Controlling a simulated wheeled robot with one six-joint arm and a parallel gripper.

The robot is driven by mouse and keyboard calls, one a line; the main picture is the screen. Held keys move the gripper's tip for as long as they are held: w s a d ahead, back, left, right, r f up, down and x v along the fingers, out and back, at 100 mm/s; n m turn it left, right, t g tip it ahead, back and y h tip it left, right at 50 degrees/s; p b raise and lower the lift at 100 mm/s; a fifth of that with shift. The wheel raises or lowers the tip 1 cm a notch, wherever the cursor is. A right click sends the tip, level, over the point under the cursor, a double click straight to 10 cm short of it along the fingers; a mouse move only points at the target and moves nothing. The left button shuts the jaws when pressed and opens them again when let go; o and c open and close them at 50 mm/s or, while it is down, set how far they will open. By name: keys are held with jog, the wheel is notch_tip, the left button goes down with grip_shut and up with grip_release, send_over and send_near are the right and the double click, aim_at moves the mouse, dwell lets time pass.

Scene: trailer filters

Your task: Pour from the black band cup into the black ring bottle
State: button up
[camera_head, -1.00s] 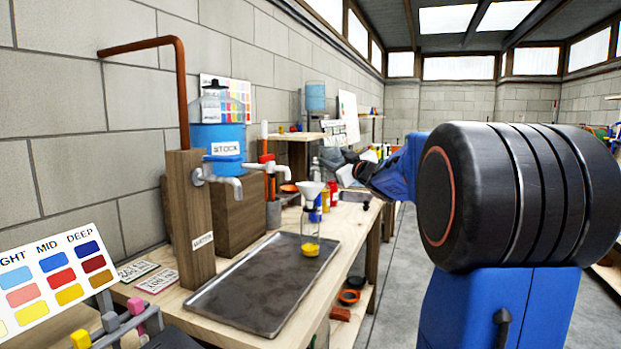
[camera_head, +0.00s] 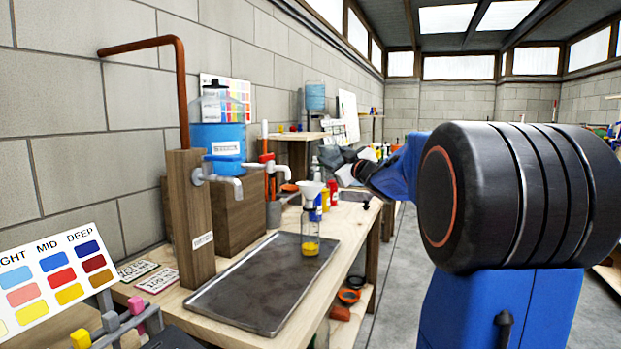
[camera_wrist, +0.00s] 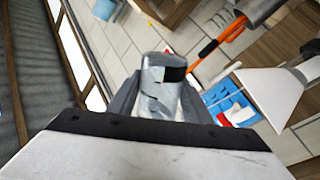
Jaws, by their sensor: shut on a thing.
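The bottle (camera_head: 310,243) stands upright on the tray with a little yellow liquid at its bottom. A white funnel (camera_head: 311,190) sits in its mouth; a white funnel (camera_wrist: 268,90) also shows large at the right of the wrist view. My gripper (camera_wrist: 158,100) is shut on the black band cup (camera_wrist: 153,82), which is clear with a black band. The cup appears near the funnel, but apart from it in the wrist view. In the head view my gripper (camera_head: 335,159) is small, behind and right of the funnel; the cup and its contents are hard to make out there.
The dark metal tray (camera_head: 250,300) lies on the wooden bench, mostly bare. A wooden post with a tap (camera_head: 230,186) and the blue stock tank (camera_head: 217,140) stand left.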

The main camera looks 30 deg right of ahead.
jog(key=shift+a+r+n, duration=0.2)
jog(key=shift+a+n, duration=0.05)
jog(key=shift+n, duration=0.25)
dwell(0.4)
jog(key=shift+s+a+f+n+t+y, duration=0.1)
jog(key=shift+f+n+t+y, duration=0.25)
jog(key=shift+n, duration=0.65)
dwell(1.0)
jog(key=shift+r+n+y, duration=0.35)
jog(key=shift+r+n, duration=0.2)
jog(key=shift+n, duration=0.45)
dwell(1.1)
jog(key=shift+f+n+t+y, duration=0.3)
jog(key=shift+n+y, duration=0.1)
jog(key=shift+n, duration=0.7)
dwell(1.3)
jog(key=shift+r, duration=0.15)
dwell(0.5)
